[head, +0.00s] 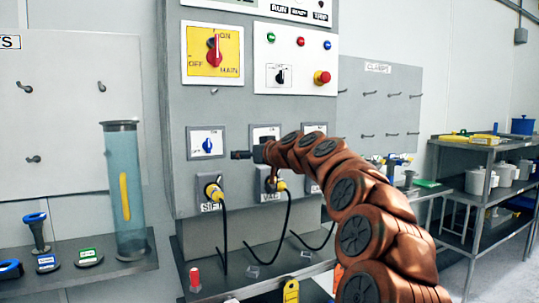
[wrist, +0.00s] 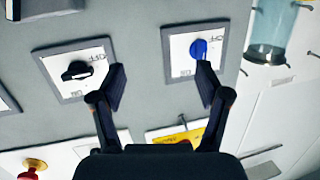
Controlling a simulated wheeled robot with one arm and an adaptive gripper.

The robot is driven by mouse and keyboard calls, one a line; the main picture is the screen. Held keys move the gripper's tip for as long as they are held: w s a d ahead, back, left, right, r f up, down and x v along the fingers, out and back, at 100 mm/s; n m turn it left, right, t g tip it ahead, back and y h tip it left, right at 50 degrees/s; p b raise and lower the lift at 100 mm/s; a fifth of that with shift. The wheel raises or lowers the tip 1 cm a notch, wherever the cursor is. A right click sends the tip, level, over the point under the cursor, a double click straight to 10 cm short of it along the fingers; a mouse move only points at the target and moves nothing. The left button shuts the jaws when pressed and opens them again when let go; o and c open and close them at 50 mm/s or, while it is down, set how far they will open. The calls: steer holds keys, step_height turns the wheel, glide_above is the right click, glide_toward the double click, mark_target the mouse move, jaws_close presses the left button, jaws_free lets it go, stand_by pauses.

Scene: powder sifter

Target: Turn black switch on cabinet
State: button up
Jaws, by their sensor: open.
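A black switch (wrist: 77,70) sits on a white plate in a grey frame on the grey cabinet (head: 180,120), left of my fingers in the wrist view. In the head view my arm covers most of that plate (head: 264,131). A blue switch (head: 207,145) is on the plate beside it; it also shows in the wrist view (wrist: 198,49), by my right fingertip. Another small black selector (head: 280,76) is on the upper white panel. My gripper (head: 240,155) is open and empty in front of the cabinet. In the wrist view its fingers (wrist: 161,75) straddle the gap between the two plates.
A yellow plate with a red switch (head: 213,52) and a red button (head: 321,77) are higher up. A clear blue cylinder (head: 124,190) stands left, and a metal rack (head: 480,190) stands right.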

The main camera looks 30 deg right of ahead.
steer(key=d+r+m+t+h+b, duration=0.15)
steer(key=d+h, duration=0.25)
steer(key=d, duration=0.8)
steer(key=shift+t, duration=0.25)
steer(key=shift+w+d+p, duration=0.15)
steer(key=shift+w+p, duration=1.3)
steer(key=shift+w, duration=2.55)
steer(key=shift+r, duration=0.1)
steer(key=c, duration=1.2)
steer(key=shift+o, duration=0.2)
